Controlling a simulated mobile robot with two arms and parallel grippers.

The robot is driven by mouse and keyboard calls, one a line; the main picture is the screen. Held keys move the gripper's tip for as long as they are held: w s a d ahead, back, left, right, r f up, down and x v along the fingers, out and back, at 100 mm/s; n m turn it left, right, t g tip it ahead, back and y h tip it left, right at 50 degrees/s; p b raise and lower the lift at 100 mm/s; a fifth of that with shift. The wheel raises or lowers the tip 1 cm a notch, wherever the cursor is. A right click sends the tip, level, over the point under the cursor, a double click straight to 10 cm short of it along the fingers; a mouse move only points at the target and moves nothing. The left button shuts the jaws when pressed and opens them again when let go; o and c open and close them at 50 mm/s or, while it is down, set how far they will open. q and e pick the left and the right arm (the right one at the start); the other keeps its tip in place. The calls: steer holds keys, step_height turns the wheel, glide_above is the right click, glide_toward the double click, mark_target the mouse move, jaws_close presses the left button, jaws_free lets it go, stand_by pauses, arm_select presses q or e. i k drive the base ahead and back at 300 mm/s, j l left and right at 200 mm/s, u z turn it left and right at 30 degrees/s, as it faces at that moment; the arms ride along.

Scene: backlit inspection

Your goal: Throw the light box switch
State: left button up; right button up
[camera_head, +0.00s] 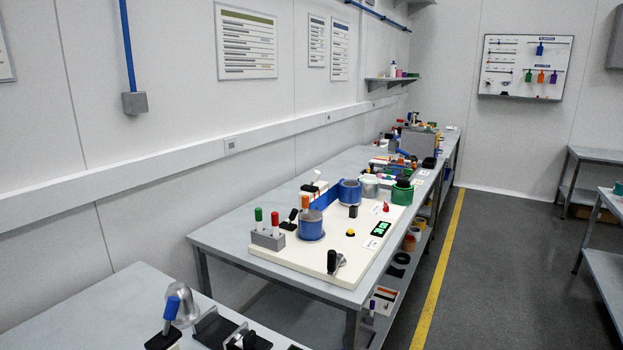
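A broad white panel (328,273) lies on the long grey bench (230,237) ahead, and it may be the light box. A black-handled lever (335,262) stands at its front edge. An orange-handled lever (305,203) on a black base stands near its left side. A small yellow button (350,233) and a dark display with green marks (380,229) are on the panel. I cannot tell which of these is the light box switch. A blue-handled lever (171,308) stands on the nearer table. Neither of my grippers is in view.
The nearer table (100,318) holds a metallic dome-shaped object (182,303). Open floor (500,270) with a yellow line (440,270) lies right of the bench.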

mark_target(315, 175)
steer(key=u, duration=0.45)
steer(key=i+l+u, duration=0.1)
steer(key=l+u, duration=0.15)
steer(key=u, duration=0.15)
steer(key=l+u, duration=0.35)
steer(key=i+l+u, duration=0.1)
steer(key=l+u, duration=0.3)
steer(key=j, duration=0.1)
